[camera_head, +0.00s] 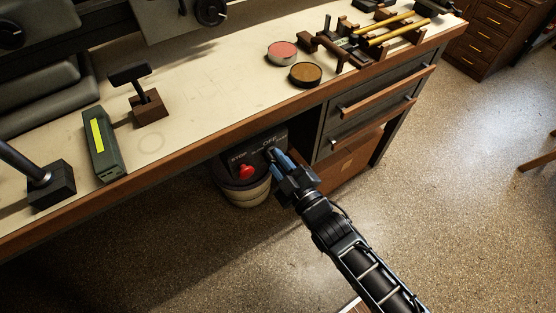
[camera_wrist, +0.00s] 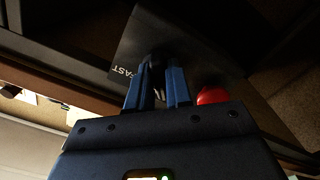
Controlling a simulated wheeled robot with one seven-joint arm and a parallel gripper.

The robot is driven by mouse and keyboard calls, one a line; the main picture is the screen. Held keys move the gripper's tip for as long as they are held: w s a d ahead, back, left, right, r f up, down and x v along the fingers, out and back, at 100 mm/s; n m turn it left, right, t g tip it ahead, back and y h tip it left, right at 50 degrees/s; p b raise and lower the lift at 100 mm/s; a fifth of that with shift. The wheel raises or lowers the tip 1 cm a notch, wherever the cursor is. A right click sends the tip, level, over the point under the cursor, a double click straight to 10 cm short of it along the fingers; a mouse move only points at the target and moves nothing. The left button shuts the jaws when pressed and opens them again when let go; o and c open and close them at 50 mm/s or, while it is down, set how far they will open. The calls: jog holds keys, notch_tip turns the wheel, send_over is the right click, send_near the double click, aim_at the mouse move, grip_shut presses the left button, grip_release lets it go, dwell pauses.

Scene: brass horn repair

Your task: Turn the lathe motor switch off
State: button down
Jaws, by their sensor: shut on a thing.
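The lathe motor switch panel (camera_head: 262,141) is a dark plate with pale lettering under the bench's front edge. It also fills the upper middle of the wrist view (camera_wrist: 200,45), where the word FAST reads upside down. A red button (camera_head: 245,171) sits on the panel to the left of my gripper (camera_head: 272,153); in the wrist view the red button (camera_wrist: 212,96) is at the right. My gripper's blue fingers are shut on the small dark switch knob (camera_wrist: 157,52) at the panel. The fingers hide most of the knob, and its setting cannot be told.
The bench top (camera_head: 210,85) overhangs the panel. Drawers (camera_head: 365,110) stand to the right of it, and a round pale container (camera_head: 246,192) is below. A green box with a yellow strip (camera_head: 101,143) and two round tins (camera_head: 306,73) lie on the bench. Open floor is in front.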

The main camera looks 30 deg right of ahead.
jog(key=shift+m, duration=0.3)
jog(key=m, duration=0.3)
jog(key=shift+m+b, duration=0.35)
jog(key=shift+m, duration=1.65)
jog(key=c, duration=1.1)
grip_release()
jog(key=shift+s, duration=3.9)
